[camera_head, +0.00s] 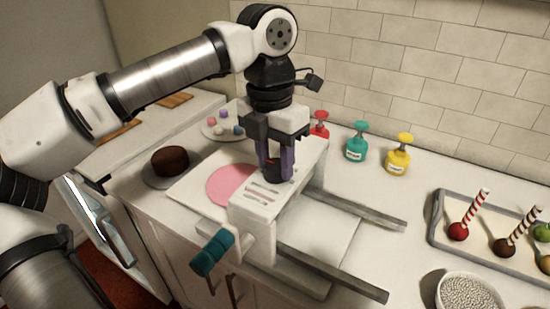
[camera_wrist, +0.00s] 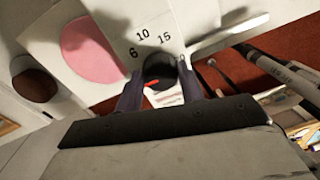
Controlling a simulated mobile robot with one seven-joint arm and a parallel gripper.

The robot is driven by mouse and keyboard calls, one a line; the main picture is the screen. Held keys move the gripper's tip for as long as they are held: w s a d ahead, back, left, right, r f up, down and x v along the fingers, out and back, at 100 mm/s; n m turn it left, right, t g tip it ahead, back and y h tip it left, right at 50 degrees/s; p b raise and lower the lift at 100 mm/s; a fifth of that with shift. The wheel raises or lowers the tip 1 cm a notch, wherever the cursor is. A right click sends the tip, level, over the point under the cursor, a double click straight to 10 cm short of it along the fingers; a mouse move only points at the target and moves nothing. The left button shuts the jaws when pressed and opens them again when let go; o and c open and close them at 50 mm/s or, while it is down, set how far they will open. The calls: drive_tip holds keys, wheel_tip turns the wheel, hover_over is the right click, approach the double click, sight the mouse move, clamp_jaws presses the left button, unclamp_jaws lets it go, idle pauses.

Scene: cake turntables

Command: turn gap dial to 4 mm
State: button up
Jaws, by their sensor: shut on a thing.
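The gap dial is a black round knob (camera_wrist: 160,70) with a red pointer, on the white face of a roller machine (camera_head: 262,202). In the wrist view the pointer is at the knob's lower left, below the printed 6; 10 and 15 are printed above. The mark it points at is hidden near the left finger. My gripper (camera_head: 277,165) reaches down from above, its two dark purple fingers on either side of the knob and shut on it. It also shows in the wrist view (camera_wrist: 160,92). In the head view the fingers mostly cover the knob.
A pink disc (camera_head: 231,185) lies on the machine's bed, left of the housing. A teal-handled crank (camera_head: 212,253) sticks out at the front. A chocolate cake (camera_head: 170,160) stands left, bottles (camera_head: 357,142) behind, a tray (camera_head: 437,222) and a bowl (camera_head: 467,291) right.

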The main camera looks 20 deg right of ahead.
sight(271, 161)
drive_tip(key=o, duration=1)
drive_tip(key=shift+c, duration=0.2)
drive_tip(key=shift+r, duration=0.1)
wheel_tip(271, 161, up, 14)
drive_tip(key=shift+w+a+f+b, duration=0.2)
drive_tip(key=shift+w+b, duration=0.2)
drive_tip(key=shift+w, duration=0.05)
